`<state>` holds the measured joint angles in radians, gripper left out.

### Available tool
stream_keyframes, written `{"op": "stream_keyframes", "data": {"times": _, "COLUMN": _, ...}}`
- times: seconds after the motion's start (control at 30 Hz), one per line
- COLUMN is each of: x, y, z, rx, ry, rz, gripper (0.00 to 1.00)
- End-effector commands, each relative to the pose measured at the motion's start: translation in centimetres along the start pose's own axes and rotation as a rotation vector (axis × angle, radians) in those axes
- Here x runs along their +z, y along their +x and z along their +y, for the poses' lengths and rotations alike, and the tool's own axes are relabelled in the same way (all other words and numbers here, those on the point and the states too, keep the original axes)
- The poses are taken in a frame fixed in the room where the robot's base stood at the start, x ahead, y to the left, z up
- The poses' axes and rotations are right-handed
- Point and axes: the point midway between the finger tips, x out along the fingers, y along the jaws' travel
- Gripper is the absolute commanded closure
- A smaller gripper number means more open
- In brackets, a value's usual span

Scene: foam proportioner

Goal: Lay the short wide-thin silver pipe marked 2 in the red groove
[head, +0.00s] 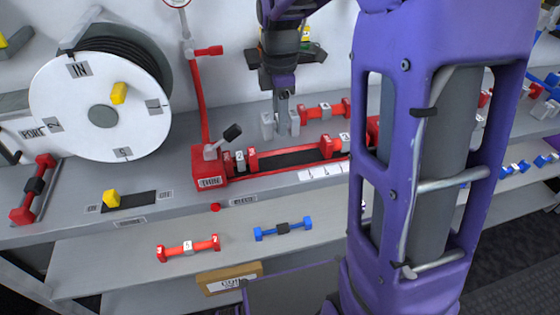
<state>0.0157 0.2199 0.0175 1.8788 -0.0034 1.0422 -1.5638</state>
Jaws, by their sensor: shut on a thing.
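My gripper (281,122) hangs over the back of the grey bench, fingers pointing down. It is shut on a small grey, silver-looking pipe (282,108); no mark can be read on it, and the fingers partly hide it. The red groove (290,158) is a long dark slot in a red frame, just below and in front of my gripper in the head view. Red and grey pieces (240,160) with number labels sit at its left end. Another labelled red and grey piece (335,146) sits at its right end. The held pipe appears above the groove, not in it.
A red-ended pipe (325,111) lies behind the groove. A white reel (100,105) stands left. Red (188,248) and blue (283,229) pipes lie on the lower shelf. My arm hides the right.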

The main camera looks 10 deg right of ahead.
Motion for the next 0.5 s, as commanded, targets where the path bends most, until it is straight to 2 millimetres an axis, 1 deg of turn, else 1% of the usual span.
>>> {"op": "stream_keyframes", "data": {"times": 0.03, "x": 0.0, "y": 1.1, "z": -0.1, "rx": -0.003, "ry": -0.006, "rz": 0.000, "gripper": 1.00}}
{"op": "stream_keyframes", "data": {"times": 0.1, "x": 0.0, "y": 2.4, "z": -0.1, "rx": -0.004, "ry": -0.007, "rz": 0.000, "gripper": 1.00}}
{"op": "stream_keyframes", "data": {"times": 0.2, "x": 0.0, "y": 3.7, "z": 0.0, "rx": -0.003, "ry": -0.006, "rz": 0.000, "gripper": 1.00}}
{"op": "stream_keyframes", "data": {"times": 0.37, "x": 0.0, "y": 5.3, "z": -0.1, "rx": -0.003, "ry": -0.005, "rz": 0.000, "gripper": 1.00}}
{"op": "stream_keyframes", "data": {"times": 0.5, "x": 0.0, "y": 7.8, "z": -0.1, "rx": -0.004, "ry": -0.005, "rz": 0.000, "gripper": 1.00}}
